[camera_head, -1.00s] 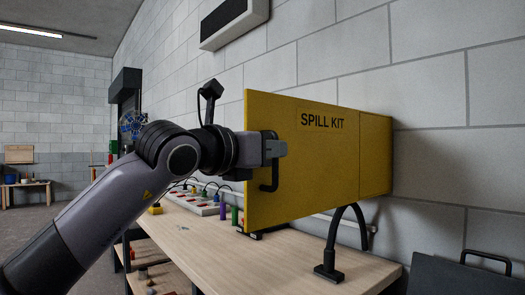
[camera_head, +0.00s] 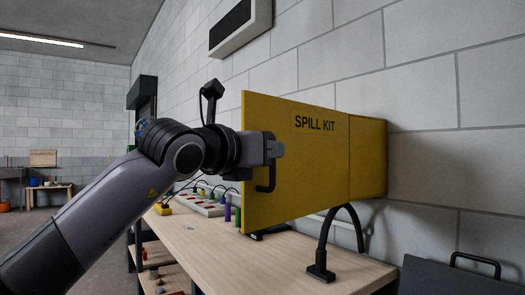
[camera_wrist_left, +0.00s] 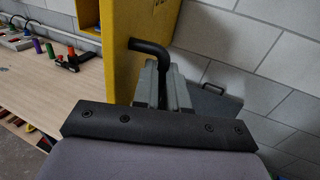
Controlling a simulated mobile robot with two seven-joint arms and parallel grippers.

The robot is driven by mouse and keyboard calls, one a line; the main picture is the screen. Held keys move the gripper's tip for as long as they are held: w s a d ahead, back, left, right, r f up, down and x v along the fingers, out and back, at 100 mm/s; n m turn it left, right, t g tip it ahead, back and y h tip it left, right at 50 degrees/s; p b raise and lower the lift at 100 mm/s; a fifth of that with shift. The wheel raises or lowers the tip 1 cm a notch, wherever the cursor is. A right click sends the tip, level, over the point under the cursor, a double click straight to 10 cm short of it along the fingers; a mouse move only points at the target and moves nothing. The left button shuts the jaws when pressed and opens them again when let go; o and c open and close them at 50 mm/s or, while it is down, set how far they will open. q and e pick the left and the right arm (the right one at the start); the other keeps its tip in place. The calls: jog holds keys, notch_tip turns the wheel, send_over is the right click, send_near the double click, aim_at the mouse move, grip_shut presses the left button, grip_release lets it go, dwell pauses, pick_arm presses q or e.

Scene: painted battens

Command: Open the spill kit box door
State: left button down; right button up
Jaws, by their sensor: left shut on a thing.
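The yellow spill kit door (camera_head: 300,165), lettered SPILL KIT, stands swung out from its wall box (camera_head: 368,158). The seam between them is on the door's right side. In the left wrist view, the door (camera_wrist_left: 110,45) shows nearly edge-on, with part of the open box (camera_wrist_left: 80,10) beyond it. My left gripper (camera_head: 273,149) is shut on the black handle (camera_head: 266,182) near the door's free left edge. The handle (camera_wrist_left: 150,48) also shows at the fingers (camera_wrist_left: 160,85) in the left wrist view. My right gripper is not in view.
A wooden bench (camera_head: 225,252) runs along the wall below the door, with a black curved stand (camera_head: 322,250), a power strip (camera_head: 205,205) and small coloured items on it. A black case (camera_head: 455,280) is at lower right. Open floor (camera_head: 40,235) lies at left.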

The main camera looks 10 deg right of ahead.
pick_arm(q)
jog(key=shift+s+d+r, duration=0.2)
jog(key=shift+s+r, duration=0.05)
dwell(0.4)
jog(key=c, duration=1.2)
grip_release()
jog(key=shift+o, duration=0.2)
jog(key=shift+w+d+f, duration=0.1)
jog(key=shift+d, duration=0.1)
jog(key=shift+a, duration=0.1)
jog(key=shift+f, duration=0.1)
jog(key=b+v, duration=0.2)
jog(key=v, duration=0.5)
jog(key=shift+b, duration=0.3)
